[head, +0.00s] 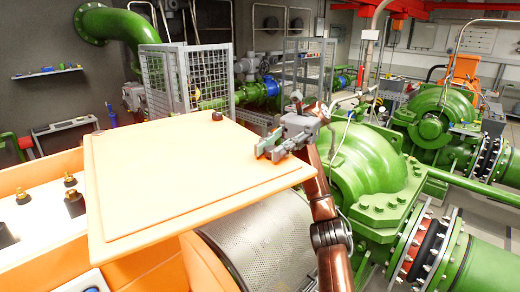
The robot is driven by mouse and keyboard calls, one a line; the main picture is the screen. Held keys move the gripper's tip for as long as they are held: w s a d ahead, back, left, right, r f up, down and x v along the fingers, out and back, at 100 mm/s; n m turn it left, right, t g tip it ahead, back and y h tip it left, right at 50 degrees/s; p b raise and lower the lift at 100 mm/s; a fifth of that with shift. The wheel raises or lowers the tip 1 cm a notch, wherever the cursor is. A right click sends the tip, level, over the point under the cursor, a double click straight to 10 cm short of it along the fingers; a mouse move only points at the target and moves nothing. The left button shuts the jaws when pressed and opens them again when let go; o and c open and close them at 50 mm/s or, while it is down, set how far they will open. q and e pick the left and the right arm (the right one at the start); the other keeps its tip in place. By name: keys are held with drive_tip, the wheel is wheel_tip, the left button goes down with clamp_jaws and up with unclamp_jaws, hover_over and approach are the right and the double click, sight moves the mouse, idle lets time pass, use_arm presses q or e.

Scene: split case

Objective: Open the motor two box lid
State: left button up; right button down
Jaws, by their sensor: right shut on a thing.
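The motor two box lid (180,180) is a flat, pale orange panel in the head view. It is raised off the box and covers part of it. The orange terminal box (40,172) shows at the left, with its white inside and several dark terminals uncovered. My right gripper (268,150) is shut on the lid at its right edge. My right arm comes up from below, in front of the green pump. My left gripper is not in view.
A perforated metal guard (262,245) lies below the lid. A large green pump (375,165) stands close to the right of my arm. A wire mesh cage (190,78) stands behind the lid. A wall shelf (47,72) is at the far left.

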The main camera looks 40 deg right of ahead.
drive_tip(key=shift+f, duration=0.15)
drive_tip(key=c, duration=1.7)
unclamp_jaws()
drive_tip(key=shift+o, duration=0.2)
drive_tip(key=shift+r, duration=0.2)
wheel_tip(320, 180, up, 10)
drive_tip(key=shift+f, duration=0.1)
drive_tip(key=shift+a, duration=0.1)
